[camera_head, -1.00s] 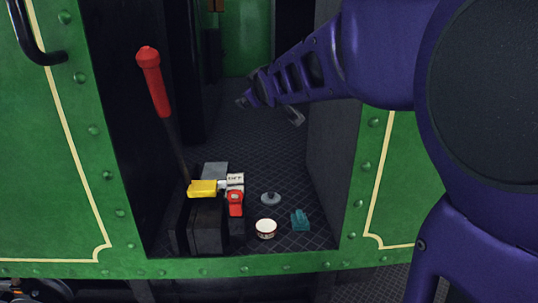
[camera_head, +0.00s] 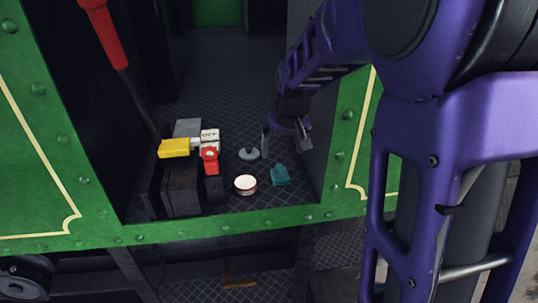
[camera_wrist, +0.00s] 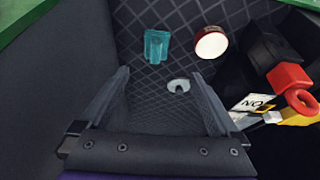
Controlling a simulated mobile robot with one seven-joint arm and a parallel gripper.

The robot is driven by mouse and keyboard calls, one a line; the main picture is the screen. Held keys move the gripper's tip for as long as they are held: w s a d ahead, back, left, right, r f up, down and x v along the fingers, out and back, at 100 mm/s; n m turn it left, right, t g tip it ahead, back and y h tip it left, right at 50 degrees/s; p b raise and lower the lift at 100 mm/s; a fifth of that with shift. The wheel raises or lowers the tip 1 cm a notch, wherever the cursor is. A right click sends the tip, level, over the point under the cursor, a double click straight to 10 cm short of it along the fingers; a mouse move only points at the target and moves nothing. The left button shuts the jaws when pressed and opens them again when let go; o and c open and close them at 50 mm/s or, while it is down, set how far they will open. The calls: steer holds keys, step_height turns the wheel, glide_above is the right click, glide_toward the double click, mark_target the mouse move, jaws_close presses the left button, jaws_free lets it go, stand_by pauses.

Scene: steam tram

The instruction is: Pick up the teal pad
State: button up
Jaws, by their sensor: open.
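The teal pad (camera_head: 280,175) lies on the dark diamond-plate floor of the tram doorway, near the front sill and right of a round white-topped tin. It also shows in the wrist view (camera_wrist: 156,46), at the top, beyond my fingertips. My gripper (camera_head: 284,140) hangs above the floor, just behind the pad in the head view and apart from it. In the wrist view its two fingers (camera_wrist: 160,95) stand wide apart with nothing held between them.
The round tin (camera_head: 245,185) is left of the pad. A small grey knobbed disc (camera_head: 249,153) lies behind it. A dark block (camera_head: 183,188) with yellow and red handles stands further left, beside a red-gripped lever (camera_head: 105,35). The green sill (camera_head: 240,222) and right door wall (camera_head: 307,150) bound the space.

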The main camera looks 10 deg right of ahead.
mark_target(281, 170)
steer(key=x, duration=0.6)
steer(key=shift+w+f+b, duration=0.2)
steer(key=shift+b, duration=0.1)
steer(key=x, duration=0.2)
steer(key=d+x, duration=0.1)
steer(key=x, duration=0.1)
steer(key=shift+s+f+b, duration=0.2)
steer(key=shift+b, duration=0.2)
steer(key=shift+w+a+f, duration=0.1)
steer(key=shift+w+f, duration=0.15)
steer(key=shift+f, duration=0.2)
steer(key=c, duration=1.4)
step_height(281, 170, up, 10)
steer(key=shift+r+p, duration=0.1)
steer(key=shift+p, duration=0.65)
steer(key=shift+c, duration=0.2)
